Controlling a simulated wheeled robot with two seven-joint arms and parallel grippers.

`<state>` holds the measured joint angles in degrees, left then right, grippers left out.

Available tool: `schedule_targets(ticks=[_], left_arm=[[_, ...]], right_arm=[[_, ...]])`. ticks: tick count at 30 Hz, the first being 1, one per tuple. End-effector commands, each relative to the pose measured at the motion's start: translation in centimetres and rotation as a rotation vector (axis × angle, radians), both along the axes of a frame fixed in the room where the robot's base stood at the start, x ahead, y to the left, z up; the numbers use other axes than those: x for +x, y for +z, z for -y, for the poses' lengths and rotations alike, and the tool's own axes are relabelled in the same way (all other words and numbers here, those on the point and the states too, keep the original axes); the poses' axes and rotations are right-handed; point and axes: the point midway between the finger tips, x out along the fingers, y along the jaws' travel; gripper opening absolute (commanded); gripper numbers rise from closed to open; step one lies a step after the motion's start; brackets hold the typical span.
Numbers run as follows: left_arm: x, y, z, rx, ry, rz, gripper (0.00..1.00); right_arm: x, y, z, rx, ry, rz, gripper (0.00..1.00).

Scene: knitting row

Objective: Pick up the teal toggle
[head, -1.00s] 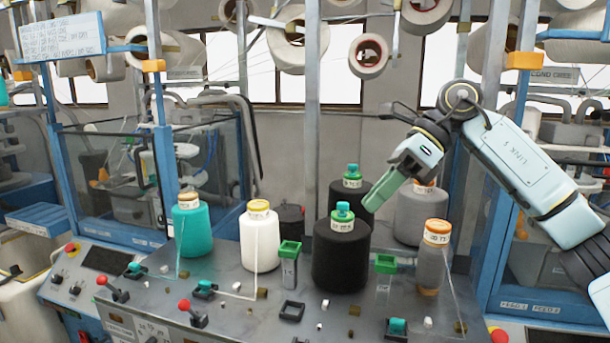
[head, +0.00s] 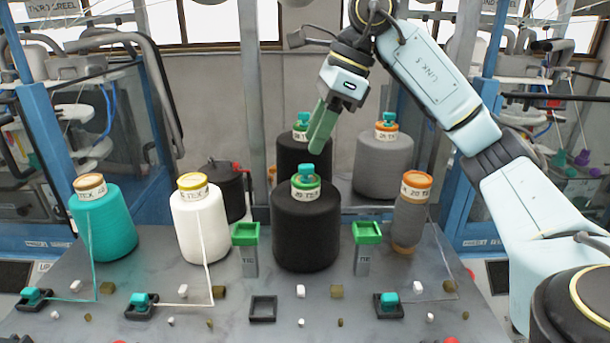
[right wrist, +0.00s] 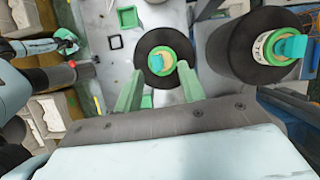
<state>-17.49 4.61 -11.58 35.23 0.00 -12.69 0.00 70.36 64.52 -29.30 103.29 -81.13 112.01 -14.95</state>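Several teal toggles are in the head view: the left one (head: 31,297), the middle one (head: 139,300) and the right one (head: 390,299), each in a black holder on the grey panel. Similar teal pieces top the front black cone (head: 305,174), the back black cone (head: 303,119) and the grey cone (head: 387,118). My right gripper (head: 320,130) is above the black cones, green fingers pointing down. The right wrist view shows its fingers (right wrist: 160,92) apart and empty, with the front cone's top (right wrist: 162,61) beyond them. My left gripper is absent from the head view; a pale arm part at the wrist view's upper left is unclear.
A teal cone (head: 103,225), a white cone (head: 203,230) and a small grey cone (head: 411,215) stand around the panel. Green-topped posts (head: 245,233) (head: 367,232) flank the front black cone. An empty black square frame (head: 263,309) lies in front.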

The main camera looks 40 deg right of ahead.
Motion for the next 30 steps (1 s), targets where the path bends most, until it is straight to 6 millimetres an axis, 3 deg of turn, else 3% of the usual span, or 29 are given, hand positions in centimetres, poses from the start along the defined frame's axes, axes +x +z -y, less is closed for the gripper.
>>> schedule_targets(ticks=[4,13,22,30], left_arm=[[1.5,0.2,0.1,-0.002,0.0,0.024,0.36],[1.3,0.6,0.1,-0.003,0.001,0.022,0.36],[0.6,0.6,0.0,-0.001,0.002,0.011,0.36],[0.6,0.6,0.0,0.0,0.003,0.01,0.36]], right_arm=[[0.0,-1.0,-0.2,-0.001,-0.001,-0.002,0.4],[0.2,-4.7,-1.3,0.0,0.001,-0.002,0.4],[0.3,-5.3,-1.5,0.001,0.001,0.001,0.4],[0.3,-5.2,-1.5,0.001,0.0,0.001,0.07]])
